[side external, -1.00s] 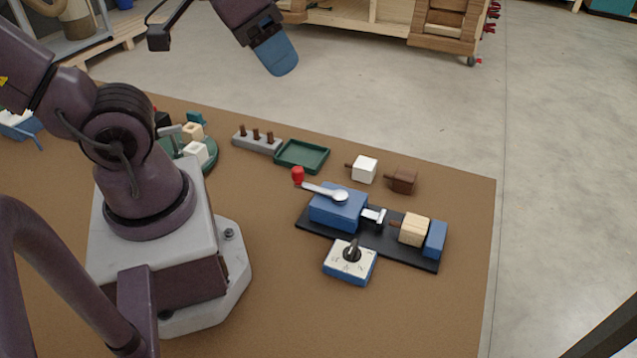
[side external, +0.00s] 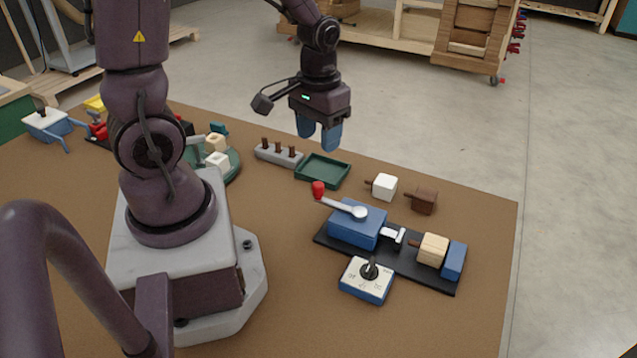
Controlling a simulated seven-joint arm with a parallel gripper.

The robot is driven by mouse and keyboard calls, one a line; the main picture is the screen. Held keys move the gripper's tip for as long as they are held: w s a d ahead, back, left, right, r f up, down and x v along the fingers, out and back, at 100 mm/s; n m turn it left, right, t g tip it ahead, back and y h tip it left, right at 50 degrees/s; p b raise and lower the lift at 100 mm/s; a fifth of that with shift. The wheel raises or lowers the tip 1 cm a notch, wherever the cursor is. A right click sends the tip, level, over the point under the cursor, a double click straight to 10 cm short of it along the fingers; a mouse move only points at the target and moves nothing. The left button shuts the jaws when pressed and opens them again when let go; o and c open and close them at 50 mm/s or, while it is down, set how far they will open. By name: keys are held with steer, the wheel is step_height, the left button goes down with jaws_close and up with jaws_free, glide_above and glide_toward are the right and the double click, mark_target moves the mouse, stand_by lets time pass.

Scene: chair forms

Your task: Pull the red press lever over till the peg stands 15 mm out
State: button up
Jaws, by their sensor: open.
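The press is a blue block (side external: 352,228) on a black base plate (side external: 402,263). Its lever (side external: 338,204) is a pale arm with a red knob (side external: 318,190), pointing to the back left. A light wooden block (side external: 433,249) with a short brown peg (side external: 414,243) facing the press ram (side external: 394,237) sits on the plate against a blue stop (side external: 455,261). My gripper (side external: 319,140) has blue fingers, points down and is open and empty. It hangs above the far part of the table, behind the red knob and apart from it.
A green tray (side external: 322,171) and a grey rack with brown pegs (side external: 278,154) stand behind the press. A white block (side external: 384,186) and a dark brown block (side external: 423,200) lie behind the plate. A dial box (side external: 367,280) stands in front. The table's front right is clear.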

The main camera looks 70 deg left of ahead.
mark_target(318, 183)
step_height(318, 183, down, 12)
steer(key=shift+r, duration=0.2)
stand_by(0.4)
jaws_close()
